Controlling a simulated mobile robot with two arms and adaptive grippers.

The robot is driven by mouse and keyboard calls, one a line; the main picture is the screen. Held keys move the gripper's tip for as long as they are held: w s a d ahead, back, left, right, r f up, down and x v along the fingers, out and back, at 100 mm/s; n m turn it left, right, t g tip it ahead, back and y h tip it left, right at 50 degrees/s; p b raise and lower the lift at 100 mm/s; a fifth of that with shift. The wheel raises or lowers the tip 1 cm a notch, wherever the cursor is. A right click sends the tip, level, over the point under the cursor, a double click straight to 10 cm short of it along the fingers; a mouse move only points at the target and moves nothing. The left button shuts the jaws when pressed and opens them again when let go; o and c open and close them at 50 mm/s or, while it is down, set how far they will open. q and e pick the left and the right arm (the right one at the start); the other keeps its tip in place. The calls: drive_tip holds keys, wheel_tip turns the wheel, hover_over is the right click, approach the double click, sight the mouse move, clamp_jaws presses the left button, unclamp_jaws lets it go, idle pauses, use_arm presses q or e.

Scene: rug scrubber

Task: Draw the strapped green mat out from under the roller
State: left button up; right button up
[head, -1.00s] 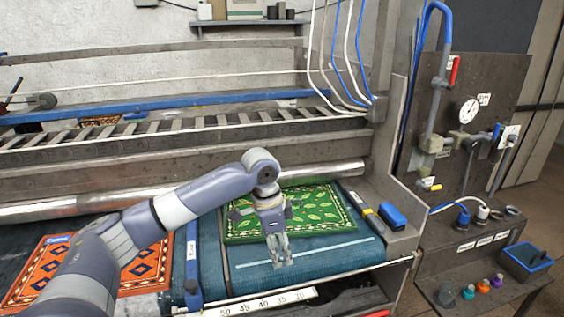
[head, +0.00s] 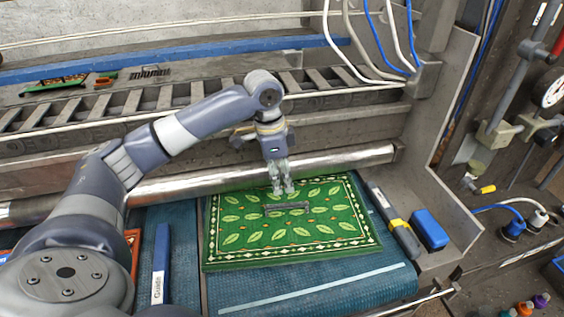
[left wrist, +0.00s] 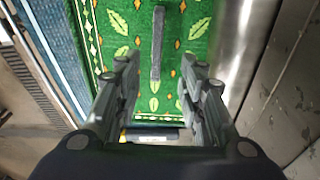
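The green mat (head: 240,235) with a leaf pattern lies flat on the blue belt, its far side up against the silver roller (head: 170,187). I cannot tell how much of it is under the roller. A short grey strap (head: 287,207) lies across its middle; it also shows in the left wrist view (left wrist: 158,42). My left gripper (head: 281,190) points down over the far part of the mat, close in front of the roller. In the left wrist view its fingers (left wrist: 158,75) are apart with nothing between them, and the strap lies beyond them. My right gripper is not seen.
A blue guide bar (head: 160,262) stands left of the mat. A grey and yellow tool (head: 400,232) and a blue block (head: 430,229) sit on the right ledge. The belt in front of the mat (head: 310,294) is clear.

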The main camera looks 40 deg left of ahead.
sight(287, 205)
use_arm(q)
drive_tip(key=f, duration=0.3)
drive_tip(key=d+f+p, duration=0.1)
drive_tip(key=f, duration=0.5)
drive_tip(key=shift+w+d, duration=0.2)
drive_tip(key=shift+w, duration=0.05)
drive_tip(key=shift+w+f, duration=0.1)
drive_tip(key=shift+f, duration=0.6)
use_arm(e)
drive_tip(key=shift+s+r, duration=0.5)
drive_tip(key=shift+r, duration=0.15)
use_arm(q)
clamp_jaws()
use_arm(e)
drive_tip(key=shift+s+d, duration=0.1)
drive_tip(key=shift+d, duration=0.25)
